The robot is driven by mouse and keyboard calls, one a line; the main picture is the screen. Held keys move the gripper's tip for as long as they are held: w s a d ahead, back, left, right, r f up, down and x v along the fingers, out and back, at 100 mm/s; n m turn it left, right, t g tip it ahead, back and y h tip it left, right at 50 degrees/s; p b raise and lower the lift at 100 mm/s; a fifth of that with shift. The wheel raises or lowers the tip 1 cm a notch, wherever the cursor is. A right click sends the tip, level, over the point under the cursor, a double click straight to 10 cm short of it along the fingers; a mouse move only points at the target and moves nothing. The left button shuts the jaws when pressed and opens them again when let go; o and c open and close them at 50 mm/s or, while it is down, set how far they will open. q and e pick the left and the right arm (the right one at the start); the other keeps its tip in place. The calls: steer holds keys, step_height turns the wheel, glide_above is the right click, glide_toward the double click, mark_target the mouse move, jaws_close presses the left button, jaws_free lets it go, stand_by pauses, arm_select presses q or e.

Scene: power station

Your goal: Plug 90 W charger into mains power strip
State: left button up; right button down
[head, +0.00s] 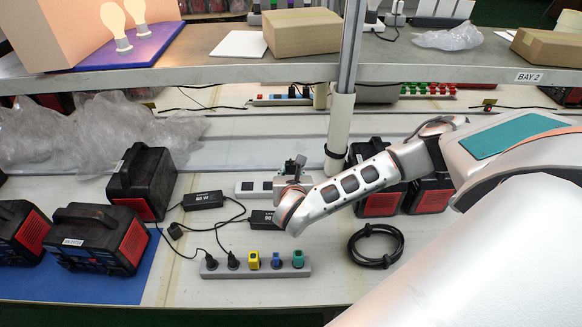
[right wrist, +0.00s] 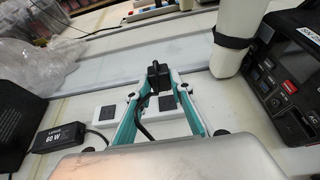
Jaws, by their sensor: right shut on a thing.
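My right gripper (head: 296,170) is shut on a black plug (right wrist: 158,78), which also shows in the head view (head: 299,160). A cable runs from the plug back between the teal fingers (right wrist: 160,95). A white power strip with dark square sockets (head: 244,193) lies behind and below the gripper; the right wrist view shows it beneath the fingers (right wrist: 92,118). I cannot tell whether the plug touches it. A black charger block (head: 259,222) lies beside my right wrist, partly hidden by it, its label too small to read surely. My left gripper is out of view.
A grey strip (head: 210,272) in front holds two black plugs and yellow, blue and green ones. A 60 W charger (right wrist: 60,138) lies left of the white strip. Black-red units (head: 105,235), a white post (head: 339,130) and a coiled cable (head: 376,246) stand around. A shelf (head: 200,76) overhangs the back.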

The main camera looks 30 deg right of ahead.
steer(key=shift+f, duration=1.9)
steer(key=shift+f, duration=0.3)
steer(key=shift+f, duration=0.3)
steer(key=shift+f, duration=0.3)
stand_by(0.6)
steer(key=c, duration=1.7)
jaws_free()
steer(key=shift+s+a, duration=0.1)
steer(key=shift+s, duration=0.05)
steer(key=v, duration=1.1)
steer(key=shift+s+a+r, duration=0.2)
steer(key=shift+s, duration=0.05)
